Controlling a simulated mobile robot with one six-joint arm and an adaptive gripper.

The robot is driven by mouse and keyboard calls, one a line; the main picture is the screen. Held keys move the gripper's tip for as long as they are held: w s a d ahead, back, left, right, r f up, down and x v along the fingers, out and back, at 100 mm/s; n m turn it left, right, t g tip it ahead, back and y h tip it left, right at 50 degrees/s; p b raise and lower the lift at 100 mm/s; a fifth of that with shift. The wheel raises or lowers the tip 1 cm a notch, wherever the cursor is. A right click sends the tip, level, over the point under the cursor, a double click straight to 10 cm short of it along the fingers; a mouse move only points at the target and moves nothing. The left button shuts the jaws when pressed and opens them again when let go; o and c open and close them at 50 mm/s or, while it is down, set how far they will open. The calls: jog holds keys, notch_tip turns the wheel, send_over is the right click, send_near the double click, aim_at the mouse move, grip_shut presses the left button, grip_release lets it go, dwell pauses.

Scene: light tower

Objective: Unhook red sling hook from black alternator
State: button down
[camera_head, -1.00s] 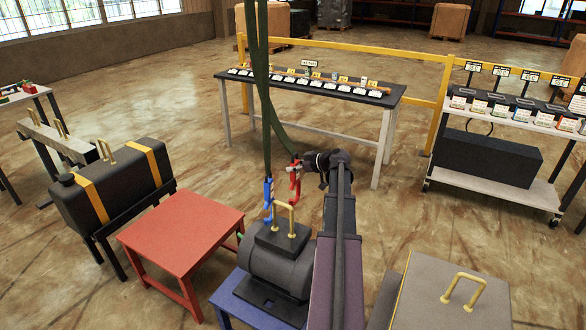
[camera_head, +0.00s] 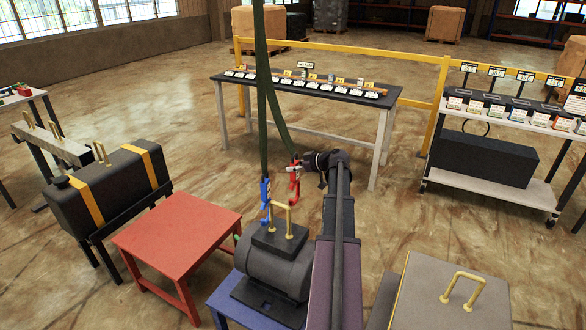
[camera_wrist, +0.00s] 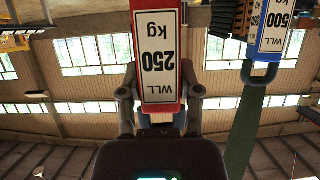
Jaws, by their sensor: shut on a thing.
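The red sling hook (camera_head: 294,181) hangs from a dark green sling (camera_head: 274,110) just above the yellow lifting handle (camera_head: 282,209) of the black alternator (camera_head: 279,264). My gripper (camera_head: 312,164) comes from the right and is shut on the red hook's body. In the wrist view, the red hook (camera_wrist: 157,50) sits between the fingers and carries a "WLL 250 kg" label, upside down. A blue hook (camera_head: 265,193) hangs from the sling on the left, beside the handle. It also shows in the wrist view (camera_wrist: 270,35). I cannot tell whether the red hook's tip touches the handle.
The alternator sits on a blue stand (camera_head: 222,303). A red table (camera_head: 180,240) stands at left, with a black tank (camera_head: 110,185) beyond it. A grey box with a yellow handle (camera_head: 425,300) is at right. A long table (camera_head: 300,88) stands behind; floor between is clear.

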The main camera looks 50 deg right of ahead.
jog(key=shift+w+d+f+b, duration=0.15)
jog(key=shift+d+f+b, duration=0.2)
jog(key=shift+d, duration=0.1)
dwell(0.4)
